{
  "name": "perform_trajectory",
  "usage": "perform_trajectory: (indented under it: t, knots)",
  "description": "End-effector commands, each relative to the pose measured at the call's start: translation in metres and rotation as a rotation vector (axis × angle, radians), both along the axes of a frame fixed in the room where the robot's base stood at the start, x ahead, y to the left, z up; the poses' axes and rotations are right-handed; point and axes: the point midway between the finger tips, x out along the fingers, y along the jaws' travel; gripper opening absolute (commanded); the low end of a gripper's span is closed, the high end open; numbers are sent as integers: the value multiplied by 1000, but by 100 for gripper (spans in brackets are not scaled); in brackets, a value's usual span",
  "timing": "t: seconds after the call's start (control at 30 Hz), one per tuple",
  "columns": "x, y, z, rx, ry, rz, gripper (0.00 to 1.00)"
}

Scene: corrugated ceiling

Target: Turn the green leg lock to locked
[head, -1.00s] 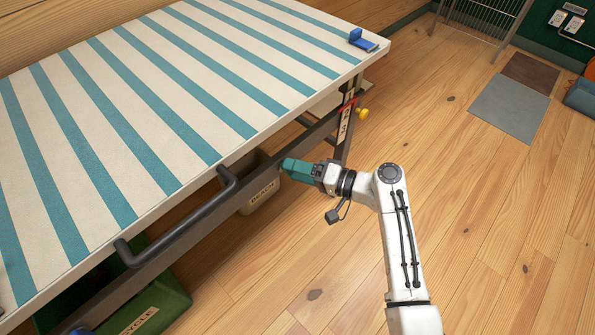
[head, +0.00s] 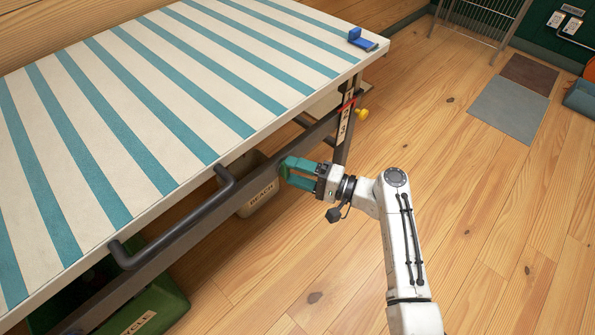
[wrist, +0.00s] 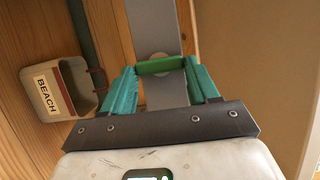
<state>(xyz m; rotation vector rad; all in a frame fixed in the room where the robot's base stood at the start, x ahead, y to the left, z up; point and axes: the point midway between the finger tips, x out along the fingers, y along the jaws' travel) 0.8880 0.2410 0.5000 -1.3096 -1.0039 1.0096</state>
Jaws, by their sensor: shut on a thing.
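The green leg lock (wrist: 162,66) is a bright green bar at the grey metal leg in the wrist view. It lies crosswise over the leg, near a round pivot. My gripper (wrist: 162,75) has one teal finger at each end of the bar and is shut on it. In the head view, my gripper (head: 290,173) is beside the dark rail under the table's front edge, its two teal fingers one above the other. The lock is mostly hidden by the fingers there.
The striped table (head: 130,120) overhangs at left, with a dark bar handle (head: 180,230) on its front edge. A BEACH bin (head: 245,208) stands below, behind my gripper. A green bin (head: 165,292) is at lower left. A yellow knob (head: 362,113) is on the far leg.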

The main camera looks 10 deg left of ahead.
Motion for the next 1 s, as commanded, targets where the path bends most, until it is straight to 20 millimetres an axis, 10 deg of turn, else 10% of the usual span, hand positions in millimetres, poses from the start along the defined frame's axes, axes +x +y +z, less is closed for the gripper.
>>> perform_trajectory:
  t: [0.13, 0.17, 0.4, 0.73, 1.0]
  knots:
    - [0, -1, -1, 0, 3, -4, 29]
    - [0, -1, -1, 0, 4, -4, 62]
    - [0, -1, -1, 0, 2, -2, 85]
    - [-1, -6, 0, 0, 1, -3, 85]
    - [-13, -50, 1, 0, 3, -6, 85]
